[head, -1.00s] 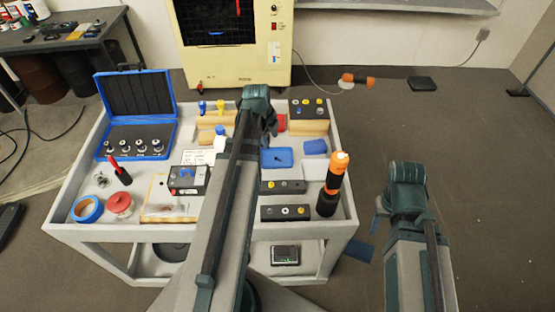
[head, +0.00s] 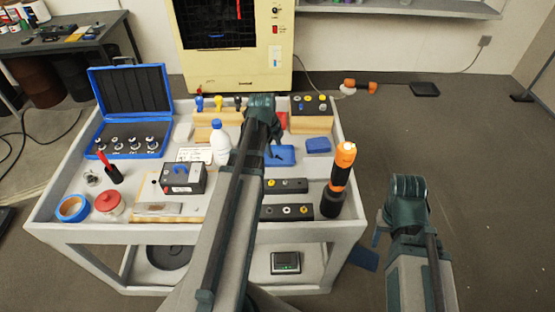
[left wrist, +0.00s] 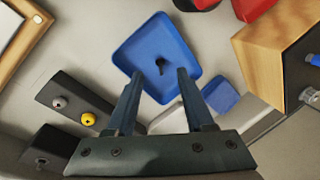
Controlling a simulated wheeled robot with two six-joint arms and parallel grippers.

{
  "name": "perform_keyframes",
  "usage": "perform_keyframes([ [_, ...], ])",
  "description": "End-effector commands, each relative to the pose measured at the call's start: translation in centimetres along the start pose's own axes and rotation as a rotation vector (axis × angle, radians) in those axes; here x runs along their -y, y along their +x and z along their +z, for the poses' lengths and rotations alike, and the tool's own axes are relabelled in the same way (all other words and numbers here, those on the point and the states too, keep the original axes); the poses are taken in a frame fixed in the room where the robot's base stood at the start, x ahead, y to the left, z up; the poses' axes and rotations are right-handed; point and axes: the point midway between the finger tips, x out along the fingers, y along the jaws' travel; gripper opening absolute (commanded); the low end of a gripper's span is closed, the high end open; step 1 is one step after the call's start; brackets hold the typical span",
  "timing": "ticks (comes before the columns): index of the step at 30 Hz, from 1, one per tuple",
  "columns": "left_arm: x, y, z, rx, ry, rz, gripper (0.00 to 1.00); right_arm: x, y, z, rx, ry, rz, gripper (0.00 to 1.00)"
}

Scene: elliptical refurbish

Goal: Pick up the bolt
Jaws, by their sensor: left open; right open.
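A small dark bolt (left wrist: 158,66) lies in a shallow blue tray (left wrist: 137,50) in the left wrist view. The tray also shows in the head view (head: 284,156), partly behind my left gripper, and the bolt cannot be made out there. My left gripper (left wrist: 161,73) is open and empty above the tray, its fingertips on either side of the bolt in the picture. In the head view my left gripper (head: 274,152) is at the tray's left side. My right gripper (head: 379,230) is open, off the cart's right side, with its fingers barely visible.
The grey cart (head: 130,232) also holds a blue case (head: 131,92), a white bottle (head: 221,140), an orange and black flashlight (head: 339,180), a small blue block (head: 318,145) and dark bars with knobs (head: 286,212). Floor right of the cart is mostly clear.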

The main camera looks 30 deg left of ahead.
Motion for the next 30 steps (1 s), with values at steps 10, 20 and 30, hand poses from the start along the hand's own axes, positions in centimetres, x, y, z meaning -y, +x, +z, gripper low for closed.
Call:
perform_keyframes([
  [10,0.0,4.3,0.0,0.0,0.0,0.0,0.53,0.4,4.2,-0.2,0.0,0.0,0.0,0.5],
  [20,0.1,4.2,0.0,-0.001,0.0,0.0,0.39,0.4,4.1,-0.2,0.0,0.0,0.0,0.5],
  [30,0.1,4.2,0.0,0.0,0.0,-0.001,0.0,0.4,4.0,-0.2,0.0,0.0,0.0,0.5],
])
